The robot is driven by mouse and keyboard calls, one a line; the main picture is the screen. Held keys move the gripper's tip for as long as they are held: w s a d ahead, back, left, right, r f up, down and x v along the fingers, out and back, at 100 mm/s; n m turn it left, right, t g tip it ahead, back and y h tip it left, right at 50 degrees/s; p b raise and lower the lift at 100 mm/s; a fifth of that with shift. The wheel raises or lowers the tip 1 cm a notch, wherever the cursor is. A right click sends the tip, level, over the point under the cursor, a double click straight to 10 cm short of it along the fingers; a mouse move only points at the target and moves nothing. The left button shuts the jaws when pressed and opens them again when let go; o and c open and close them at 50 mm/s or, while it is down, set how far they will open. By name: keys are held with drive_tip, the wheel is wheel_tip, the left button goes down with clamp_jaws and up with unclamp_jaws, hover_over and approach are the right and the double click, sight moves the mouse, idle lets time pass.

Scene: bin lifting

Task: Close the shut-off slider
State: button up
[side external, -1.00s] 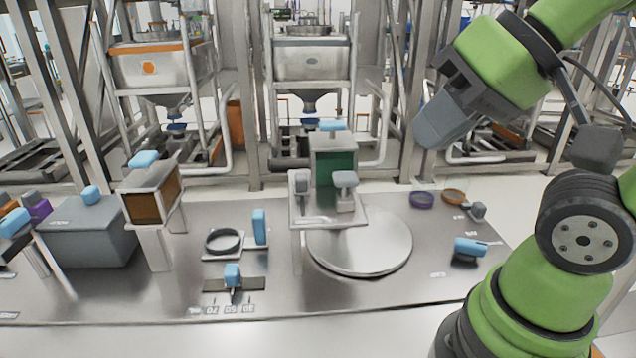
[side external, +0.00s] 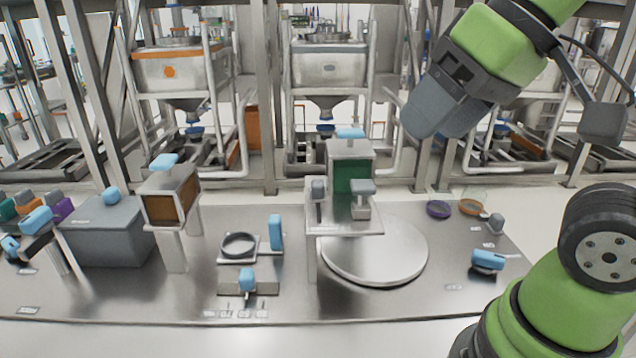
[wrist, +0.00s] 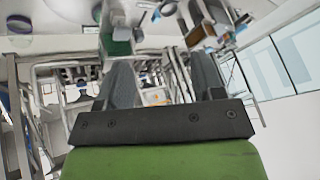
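My gripper (side external: 435,134) hangs high at the upper right in the side view, well above and right of the stand with the green bin (side external: 352,172). Its two grey fingers are apart and empty; the wrist view shows the gap between them (wrist: 163,76). I cannot tell for sure which part is the shut-off slider. Grey-handled pieces (side external: 362,187) stand on the raised platform (side external: 340,223) by the green bin. My gripper touches none of these.
A round metal plate (side external: 395,257) lies right of the platform. A blue-handled item (side external: 487,261) is at the right. A brown bin (side external: 170,202) and a grey box (side external: 108,238) stand left. A ring (side external: 239,246) and an upright blue handle (side external: 275,232) are between. The front table strip is clear.

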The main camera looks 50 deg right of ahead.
drive_tip(key=w+r+n+g+h, duration=0.1)
drive_tip(key=w+r+n+g, duration=0.1)
drive_tip(key=w+n, duration=0.25)
drive_tip(key=n+g+h, duration=0.5)
drive_tip(key=n+g, duration=0.1)
drive_tip(key=n, duration=0.5)
hover_over(318, 182)
drive_tip(key=w+a, duration=0.1)
drive_tip(key=a, duration=0.2)
wheel_tip(318, 182, down, 12)
drive_tip(key=x, duration=0.9)
drive_tip(key=shift+w+a+f, duration=0.15)
drive_tip(key=shift+a+f, duration=0.1)
